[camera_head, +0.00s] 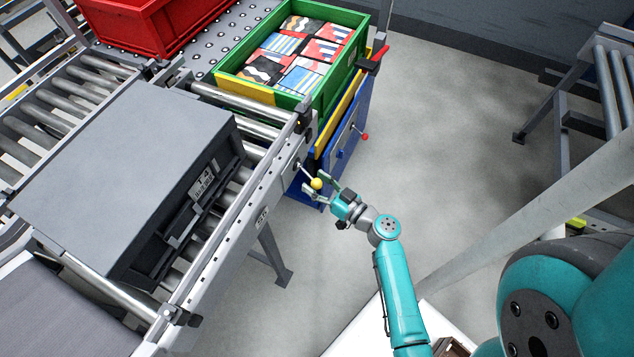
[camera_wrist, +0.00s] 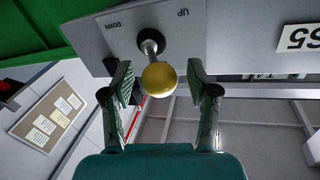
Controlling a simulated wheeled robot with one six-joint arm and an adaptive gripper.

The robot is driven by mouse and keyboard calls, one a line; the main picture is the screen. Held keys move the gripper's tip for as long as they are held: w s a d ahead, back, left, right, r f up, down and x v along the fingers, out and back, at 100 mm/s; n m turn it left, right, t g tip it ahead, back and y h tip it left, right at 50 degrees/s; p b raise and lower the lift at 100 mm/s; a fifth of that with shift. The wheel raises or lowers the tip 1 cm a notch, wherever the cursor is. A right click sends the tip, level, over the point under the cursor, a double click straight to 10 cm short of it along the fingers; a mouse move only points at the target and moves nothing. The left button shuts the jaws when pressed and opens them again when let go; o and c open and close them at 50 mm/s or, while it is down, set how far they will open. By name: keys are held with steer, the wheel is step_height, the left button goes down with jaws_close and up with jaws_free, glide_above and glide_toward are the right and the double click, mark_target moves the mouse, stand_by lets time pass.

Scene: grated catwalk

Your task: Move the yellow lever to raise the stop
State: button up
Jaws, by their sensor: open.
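The yellow lever (camera_head: 317,183) is a ball knob on a short metal rod at the side of the conveyor frame. In the wrist view its yellow ball (camera_wrist: 160,79) sits between my two fingers, with a visible gap on each side. The rod meets a grey plate (camera_wrist: 115,42) marked DOWN on the left and UP on the right, and sits nearer the middle. My gripper (camera_head: 325,188) is open around the ball; its fingers also show in the wrist view (camera_wrist: 160,88). I cannot make out the stop.
A grey closed case (camera_head: 120,170) lies on the roller conveyor. A green crate (camera_head: 345,75) with several patterned boxes stands beyond the lever, beside a red crate (camera_head: 150,22). A red-knobbed lever (camera_head: 365,137) is on the blue unit. The floor (camera_head: 440,130) to the right is clear.

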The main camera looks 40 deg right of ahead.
steer(key=shift+s, duration=0.1)
steer(key=s, duration=0.7)
steer(key=shift+s+d, duration=0.15)
steer(key=shift+d, duration=0.15)
stand_by(0.4)
